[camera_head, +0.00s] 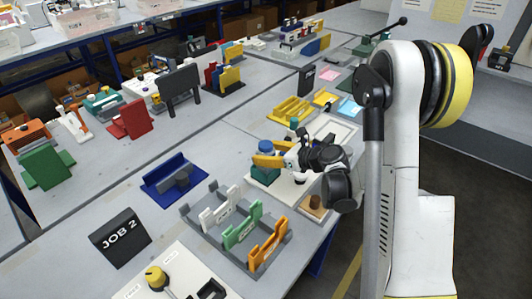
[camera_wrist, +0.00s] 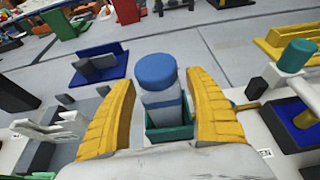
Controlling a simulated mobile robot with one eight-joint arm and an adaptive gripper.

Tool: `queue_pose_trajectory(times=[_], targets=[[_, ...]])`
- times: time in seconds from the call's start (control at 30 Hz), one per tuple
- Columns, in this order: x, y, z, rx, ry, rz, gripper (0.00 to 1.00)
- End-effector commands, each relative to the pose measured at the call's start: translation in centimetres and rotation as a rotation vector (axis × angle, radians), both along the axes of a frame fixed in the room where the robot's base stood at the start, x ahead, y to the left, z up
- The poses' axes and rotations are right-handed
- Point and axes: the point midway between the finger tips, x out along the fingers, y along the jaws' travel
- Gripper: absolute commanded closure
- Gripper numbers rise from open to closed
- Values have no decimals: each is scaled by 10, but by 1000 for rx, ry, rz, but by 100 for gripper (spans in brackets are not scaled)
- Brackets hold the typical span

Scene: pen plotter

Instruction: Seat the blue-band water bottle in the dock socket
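The water bottle (camera_wrist: 160,85) has a blue cap and a pale grey body. It stands upright in a dark green square socket (camera_wrist: 168,134); how deep it sits is hidden. The head view shows its blue cap (camera_head: 265,146) above the green socket (camera_head: 264,175) on a white board. My gripper (camera_wrist: 160,108) has its yellow fingers spread on either side of the bottle, with narrow gaps visible. In the head view my gripper (camera_head: 268,157) is over the socket, hiding most of the bottle.
A teal-capped item (camera_wrist: 297,56) stands to the right by a blue socket (camera_wrist: 300,124). A grey rack (camera_head: 210,236) with white, green and orange holders is at the front. A blue holder (camera_head: 175,176) lies left, a yellow one (camera_head: 291,110) behind. Bare table lies between them.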

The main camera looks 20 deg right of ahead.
Motion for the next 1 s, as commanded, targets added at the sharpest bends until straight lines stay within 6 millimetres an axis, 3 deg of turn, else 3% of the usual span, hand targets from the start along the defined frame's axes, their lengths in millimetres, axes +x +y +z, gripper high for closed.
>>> queue_pose_trajectory(times=[0.33, 0.8, 1.0], targets=[[-2, -2, 6, 0, 0, -1, 37], [-75, -56, 43, 1, 0, -4, 37], [-89, -63, 51, -15, -3, 6, 37]])
